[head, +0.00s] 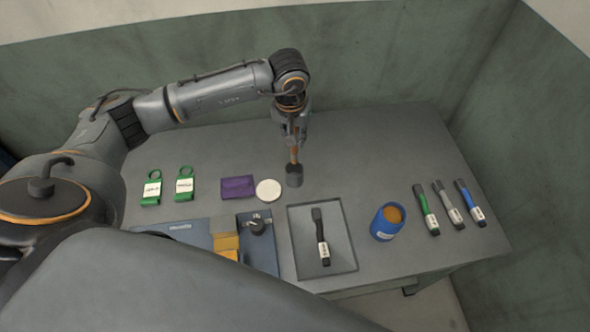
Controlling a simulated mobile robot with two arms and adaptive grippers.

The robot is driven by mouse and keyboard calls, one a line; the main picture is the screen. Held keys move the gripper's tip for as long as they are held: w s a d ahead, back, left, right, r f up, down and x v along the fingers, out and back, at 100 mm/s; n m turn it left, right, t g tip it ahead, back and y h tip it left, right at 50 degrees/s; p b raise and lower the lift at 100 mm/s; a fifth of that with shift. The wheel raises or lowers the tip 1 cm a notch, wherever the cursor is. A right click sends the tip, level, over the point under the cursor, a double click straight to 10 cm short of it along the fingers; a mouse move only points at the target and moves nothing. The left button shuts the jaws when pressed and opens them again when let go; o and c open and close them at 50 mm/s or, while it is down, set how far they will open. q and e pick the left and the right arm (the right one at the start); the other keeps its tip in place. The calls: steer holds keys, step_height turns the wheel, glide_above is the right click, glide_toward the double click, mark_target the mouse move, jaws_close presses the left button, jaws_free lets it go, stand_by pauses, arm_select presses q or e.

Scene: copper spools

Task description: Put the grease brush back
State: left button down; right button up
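The brush I take for the grease brush has an orange-brown handle (294,156). It stands upright, with its lower end at a small dark grey cup (294,177) at the back middle of the table; whether it is inside the cup is hard to see. My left gripper (292,138) points down right over the handle, its fingertips at the handle's top. The fingers are small and dark here, so I cannot tell whether they are closed on it. My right gripper is not in view.
A blue tin (379,227) with orange-brown contents stands right of a shallow tray (302,262) holding a black labelled tool (321,235). Several labelled tools lie far right. A purple pad (237,187), white disc (268,190) and blue machine (190,236) are left. The back right is clear.

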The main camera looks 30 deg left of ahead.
mark_target(294, 154)
arm_select(q)
step_height(294, 154, down, 8)
steer(key=shift+s+f+p, duration=0.1)
steer(key=shift+p, duration=1.05)
steer(key=shift+f, duration=0.2)
steer(key=shift+f, duration=0.1)
steer(key=shift+f+b, duration=0.15)
steer(key=shift+b, duration=0.15)
steer(key=c, duration=1.2)
jaws_free()
